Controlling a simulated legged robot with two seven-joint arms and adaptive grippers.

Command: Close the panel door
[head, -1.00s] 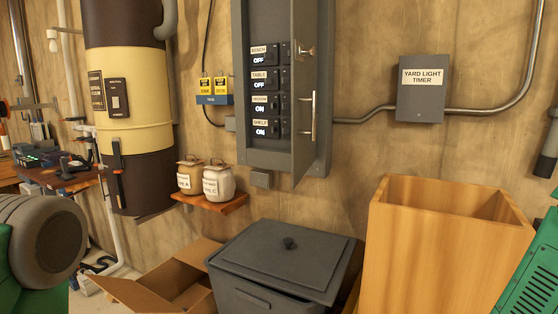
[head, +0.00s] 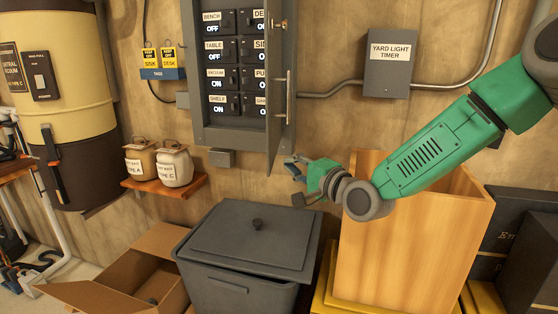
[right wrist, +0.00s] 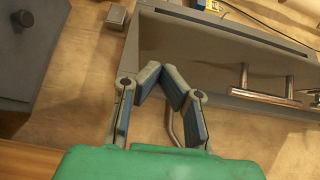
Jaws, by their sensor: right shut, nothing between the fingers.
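The panel door (head: 275,100) is grey and stands open, swung out from the right side of the grey electrical panel (head: 199,100). Its bar handle (head: 289,97) is on the door's outer face, with a small knob or lock above it. My right gripper (head: 293,166) is just below and right of the door's lower corner, with its fingers shut and empty. In the right wrist view, the fingertips (right wrist: 165,76) meet in front of the door (right wrist: 215,55), and the handle (right wrist: 262,84) lies to their right. Contact with the door cannot be told. My left gripper is out of view.
A lidded grey bin (head: 245,250), an open cardboard box (head: 150,262) and a tall wooden bin (head: 400,260) stand below. My right arm passes over the wooden bin. A shelf with two jars (head: 170,188) is left of the panel. A timer box (head: 388,70) is on the right.

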